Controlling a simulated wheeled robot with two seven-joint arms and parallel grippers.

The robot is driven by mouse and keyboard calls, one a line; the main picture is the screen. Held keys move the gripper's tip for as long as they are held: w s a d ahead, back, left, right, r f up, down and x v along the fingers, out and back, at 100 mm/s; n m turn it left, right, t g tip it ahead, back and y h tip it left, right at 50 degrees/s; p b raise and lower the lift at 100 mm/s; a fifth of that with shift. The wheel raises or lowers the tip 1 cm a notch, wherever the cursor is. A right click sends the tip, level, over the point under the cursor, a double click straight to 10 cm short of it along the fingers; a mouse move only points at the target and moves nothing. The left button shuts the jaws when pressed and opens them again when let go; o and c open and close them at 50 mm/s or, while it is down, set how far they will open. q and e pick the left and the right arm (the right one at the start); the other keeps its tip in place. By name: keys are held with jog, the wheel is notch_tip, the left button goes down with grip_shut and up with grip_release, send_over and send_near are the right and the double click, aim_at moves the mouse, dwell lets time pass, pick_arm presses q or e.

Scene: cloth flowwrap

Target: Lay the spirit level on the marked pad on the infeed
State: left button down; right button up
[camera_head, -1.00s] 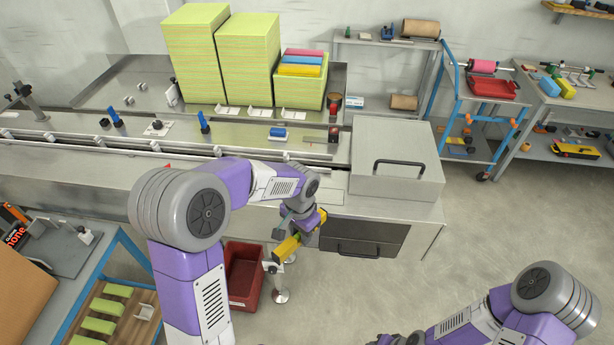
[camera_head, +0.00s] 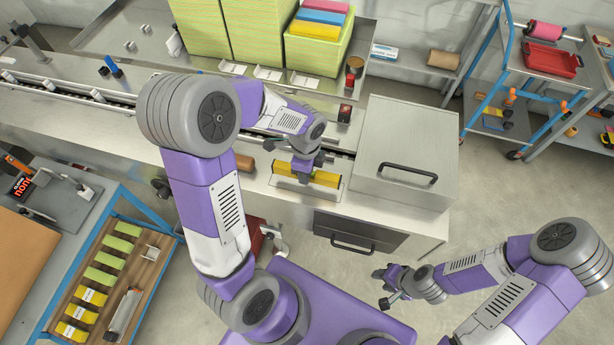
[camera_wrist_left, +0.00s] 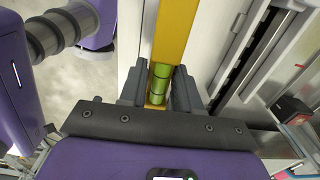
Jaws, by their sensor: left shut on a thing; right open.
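The yellow spirit level (camera_head: 326,179) is held flat over the front strip of the infeed, left of the grey box. My left gripper (camera_head: 303,167) is shut on it near its middle. In the left wrist view the level (camera_wrist_left: 173,25) runs between the fingers, with its green vial (camera_wrist_left: 160,85) showing between them. A pale marked pad (camera_head: 296,190) shows partly beneath the level; the level and my gripper hide the rest. I cannot tell whether the level touches it. My right gripper (camera_head: 383,287) is open and empty over the floor, away from the infeed.
A grey lidded box (camera_head: 405,150) with a dark handle stands right of the level. Conveyor rails run behind it. Tall yellow-green stacks (camera_head: 257,30) stand at the back. A brown roll (camera_head: 244,163) lies to the left. A blue-framed cart (camera_head: 125,262) is at lower left.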

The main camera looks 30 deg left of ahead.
pick_arm(q)
jog(key=shift+w+f, duration=0.1)
jog(key=shift+f, duration=2)
jog(key=shift+b, duration=0.3)
jog(key=c, duration=1.2)
grip_release()
jog(key=shift+f, duration=0.2)
jog(key=shift+c, duration=0.2)
jog(key=o, duration=0.5)
jog(key=shift+c, duration=0.2)
jog(key=shift+r, duration=0.1)
jog(key=shift+r, duration=0.5)
notch_tip(320, 180, up, 11)
jog(key=shift+r+p, duration=0.15)
jog(key=shift+p, duration=0.75)
